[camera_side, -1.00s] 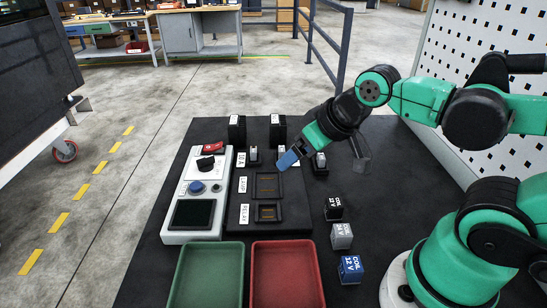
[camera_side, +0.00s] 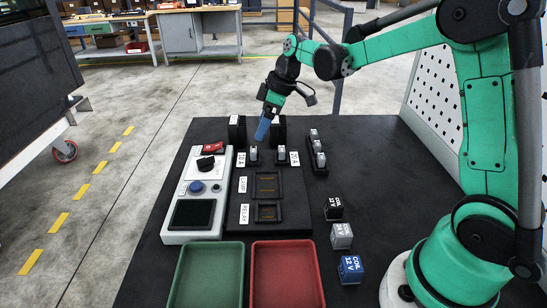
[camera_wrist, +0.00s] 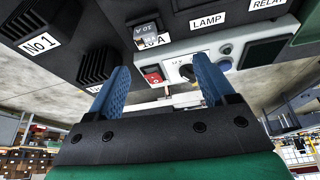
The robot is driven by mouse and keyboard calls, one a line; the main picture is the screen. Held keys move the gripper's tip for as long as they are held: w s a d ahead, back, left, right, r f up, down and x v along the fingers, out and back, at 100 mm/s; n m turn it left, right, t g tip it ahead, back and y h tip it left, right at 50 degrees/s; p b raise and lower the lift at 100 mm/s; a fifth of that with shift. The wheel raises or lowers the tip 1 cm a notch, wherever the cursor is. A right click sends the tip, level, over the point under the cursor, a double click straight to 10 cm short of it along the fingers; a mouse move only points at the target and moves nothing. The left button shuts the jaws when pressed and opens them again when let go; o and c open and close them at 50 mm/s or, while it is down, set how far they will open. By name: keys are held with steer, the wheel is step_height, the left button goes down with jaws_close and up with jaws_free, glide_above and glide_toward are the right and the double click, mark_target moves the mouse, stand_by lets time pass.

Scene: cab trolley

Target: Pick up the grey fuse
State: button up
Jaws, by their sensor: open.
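My gripper (camera_side: 262,129) points down, open and empty, above the far end of the black panel. A small grey fuse (camera_side: 253,153) stands in the panel's left slot, just below my blue fingertips. A similar fuse (camera_side: 281,153) stands in the right slot. In the wrist view a grey-topped fuse (camera_wrist: 146,33) with printed marks sits beyond my gripper (camera_wrist: 161,63), above the gap between the fingers and touching neither. More small pale fuses (camera_side: 318,146) stand in a black rack to the right. Which one the task means I cannot tell for sure.
Two black blocks (camera_side: 237,129) stand behind the slots, close to my fingers. A white control box (camera_side: 191,237) with knob and screen is at left. Green (camera_side: 207,281) and red (camera_side: 287,281) trays are in front. Coil cubes (camera_side: 341,236) stand at right.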

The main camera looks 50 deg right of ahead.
mark_target(254, 149)
steer(key=f, duration=0.1)
steer(key=w+d+n, duration=0.1)
steer(key=f, duration=0.1)
steer(key=shift+w+d+f+y, duration=0.25)
steer(key=shift+w+f+y, duration=0.05)
steer(key=shift+w, duration=0.05)
steer(key=shift+x, duration=2.7)
jaws_close()
